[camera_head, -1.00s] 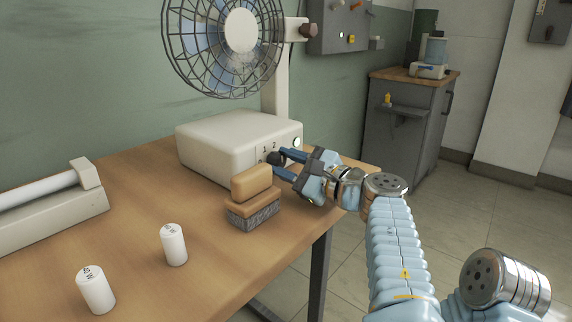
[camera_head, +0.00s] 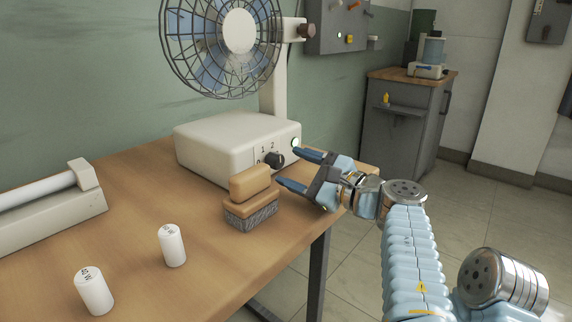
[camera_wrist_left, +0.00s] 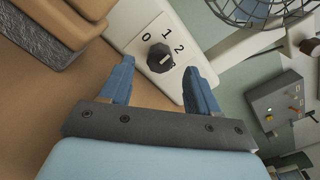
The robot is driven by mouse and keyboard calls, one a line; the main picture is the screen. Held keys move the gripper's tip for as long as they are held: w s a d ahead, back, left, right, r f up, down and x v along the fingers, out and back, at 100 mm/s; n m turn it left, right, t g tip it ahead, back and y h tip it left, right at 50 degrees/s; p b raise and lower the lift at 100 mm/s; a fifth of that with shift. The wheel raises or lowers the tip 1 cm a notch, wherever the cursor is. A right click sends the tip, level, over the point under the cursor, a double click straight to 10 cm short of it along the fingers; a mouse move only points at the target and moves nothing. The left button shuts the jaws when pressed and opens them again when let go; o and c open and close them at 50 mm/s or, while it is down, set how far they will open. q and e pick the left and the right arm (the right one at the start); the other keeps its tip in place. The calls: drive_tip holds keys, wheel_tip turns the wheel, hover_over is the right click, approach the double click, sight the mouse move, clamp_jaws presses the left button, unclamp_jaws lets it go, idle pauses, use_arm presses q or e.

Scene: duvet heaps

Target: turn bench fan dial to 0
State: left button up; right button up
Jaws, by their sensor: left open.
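The bench fan (camera_head: 238,32) stands on a cream base (camera_head: 225,140) at the back of the table. Its black dial (camera_head: 274,160) is on the base's front panel and shows larger in the left wrist view (camera_wrist_left: 159,58). Marks 0, 1 and 2 are readable around it. The dial's pale mark appears to face right in the left wrist view, past the 2 and away from the 0. My left gripper (camera_head: 289,168) is open and empty in front of the dial, apart from it, with its fingers spread either side. My right gripper is not in view.
A wood-backed brush (camera_head: 250,197) stands close left of the gripper. Two white cylinders (camera_head: 172,246) (camera_head: 94,291) and a long pale device (camera_head: 45,210) are farther left. The table's right edge lies just under the gripper.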

sight(280, 162)
use_arm(q)
drive_tip(key=v, duration=1)
drive_tip(key=shift+s+d, duration=0.15)
drive_tip(key=shift+d, duration=0.1)
drive_tip(key=w+a+m+b, duration=0.2)
drive_tip(key=w+a+m, duration=0.1)
drive_tip(key=a, duration=0.1)
drive_tip(key=w+a+m+b, duration=0.2)
drive_tip(key=a+m, duration=0.1)
drive_tip(key=w+a+m+b, duration=0.2)
drive_tip(key=w+a+m, duration=0.1)
drive_tip(key=a, duration=0.1)
drive_tip(key=shift+w+a, duration=0.3)
drive_tip(key=shift+a, duration=0.05)
drive_tip(key=c, duration=1)
